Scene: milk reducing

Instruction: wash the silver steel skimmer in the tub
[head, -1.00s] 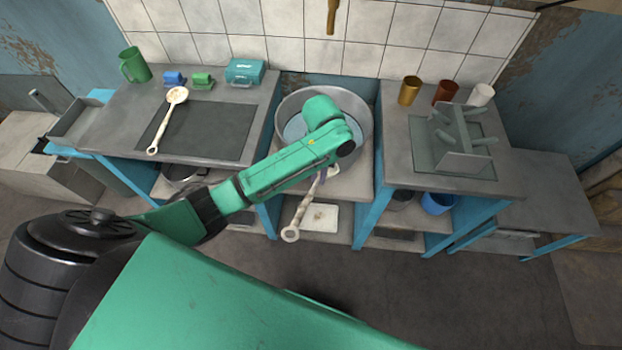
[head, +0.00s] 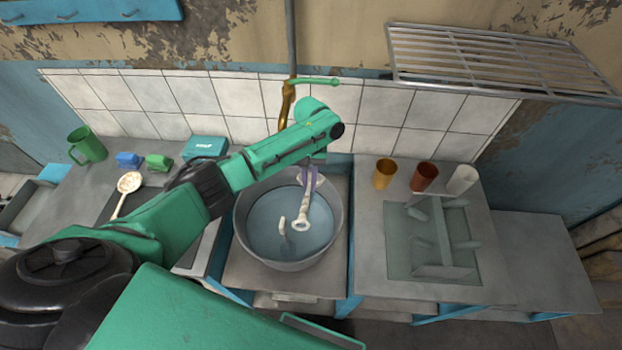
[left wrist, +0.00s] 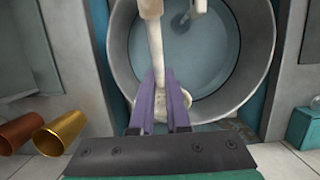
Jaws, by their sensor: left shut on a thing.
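The tub (head: 340,232) is a round grey metal basin with bluish water (head: 265,215). My left gripper (head: 309,176), with purple fingers, is above the tub's back part and shut on a long pale utensil, the skimmer (head: 305,207). Its ring-ended handle points down over the water. In the left wrist view the fingers (left wrist: 162,82) close around the handle (left wrist: 155,45), and a pale round head (left wrist: 178,106) shows partly behind them. A pale curved shape in the water looks like the handle's reflection; I cannot tell whether the handle touches water. My right gripper is out of view.
A similar pale skimmer (head: 129,183) lies on the left table by a green mug (head: 88,146) and a teal box (head: 205,148). A brass tap (head: 284,108) is behind the tub. Cups and a dish rack (head: 440,235) stand on the right table.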

